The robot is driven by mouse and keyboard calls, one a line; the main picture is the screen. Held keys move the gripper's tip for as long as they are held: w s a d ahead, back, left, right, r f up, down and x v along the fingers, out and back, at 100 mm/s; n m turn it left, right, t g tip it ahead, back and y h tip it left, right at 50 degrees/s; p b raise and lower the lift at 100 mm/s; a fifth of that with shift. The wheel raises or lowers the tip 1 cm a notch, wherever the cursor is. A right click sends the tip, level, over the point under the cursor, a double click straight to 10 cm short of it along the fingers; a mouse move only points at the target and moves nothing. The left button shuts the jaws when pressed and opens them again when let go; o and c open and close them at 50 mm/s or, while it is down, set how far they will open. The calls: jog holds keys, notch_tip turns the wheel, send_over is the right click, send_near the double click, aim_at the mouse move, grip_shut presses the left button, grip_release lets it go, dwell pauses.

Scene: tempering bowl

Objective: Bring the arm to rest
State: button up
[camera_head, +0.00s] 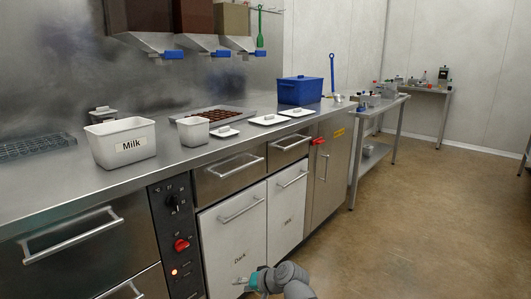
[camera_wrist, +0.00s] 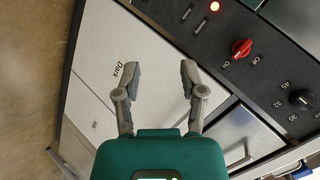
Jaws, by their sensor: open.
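My gripper (camera_wrist: 159,78) is open and empty in the wrist view, its two grey fingers apart in front of the white "Dark" drawer front (camera_wrist: 110,65). In the head view my gripper (camera_head: 245,281) is low at the bottom edge, close to the lower part of the same white "Dark" front (camera_head: 233,232). The gap between the fingers and the front cannot be judged exactly. Part of my arm shows beside it.
A control panel with a red knob (camera_head: 181,245) is left of the front. The steel counter (camera_head: 180,165) above holds a "Milk" tub (camera_head: 121,142), a smaller white tub (camera_head: 193,131) and a blue box (camera_head: 300,91). Brown floor (camera_head: 400,220) is free to the right.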

jog(key=s+d+g+h+p, duration=0.3)
jog(key=s+d+h, duration=0.15)
jog(key=d, duration=0.75)
jog(key=s+d+g+h+p, duration=0.25)
jog(key=d+h+p, duration=0.2)
jog(key=d, duration=0.75)
notch_tip(320, 180, up, 36)
jog(key=p, duration=3.6)
jog(key=shift+a+r+n, duration=0.2)
jog(key=shift+r+n, duration=0.05)
jog(key=shift+n, duration=0.05)
jog(key=shift+d, duration=0.1)
